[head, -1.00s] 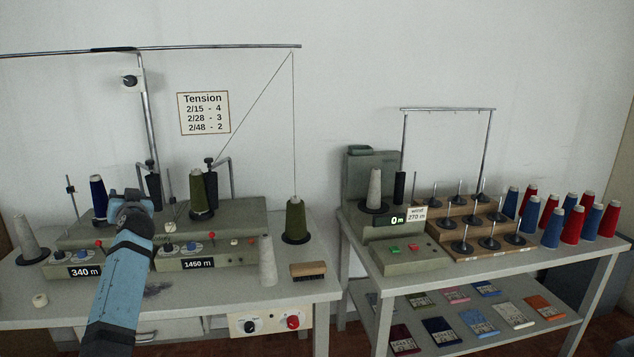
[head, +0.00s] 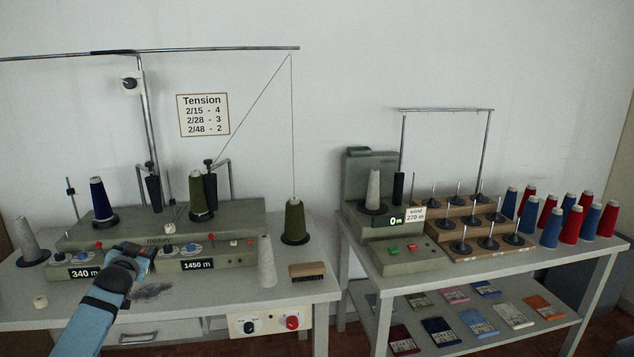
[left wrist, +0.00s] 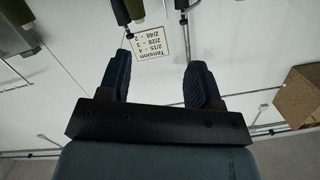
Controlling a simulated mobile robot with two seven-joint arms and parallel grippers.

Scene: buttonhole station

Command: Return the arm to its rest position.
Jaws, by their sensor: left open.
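My left arm comes in from the lower left in the head view. Its gripper (head: 136,250) is in front of the winding machine (head: 240,228), between the 340 m and 1450 m displays. In the left wrist view the two dark blue fingers (left wrist: 160,80) stand wide apart with nothing between them. Beyond them are the wall and the tension sign (left wrist: 148,42), seen upside down. My right gripper is not in view.
The left table (head: 200,300) carries a navy cone (head: 101,203), green cones (head: 295,222), a grey cone (head: 267,262) and a brush (head: 307,271). The right table (head: 375,285) holds a winder (head: 400,252), a peg rack (head: 470,232) and several red and blue cones (head: 570,226).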

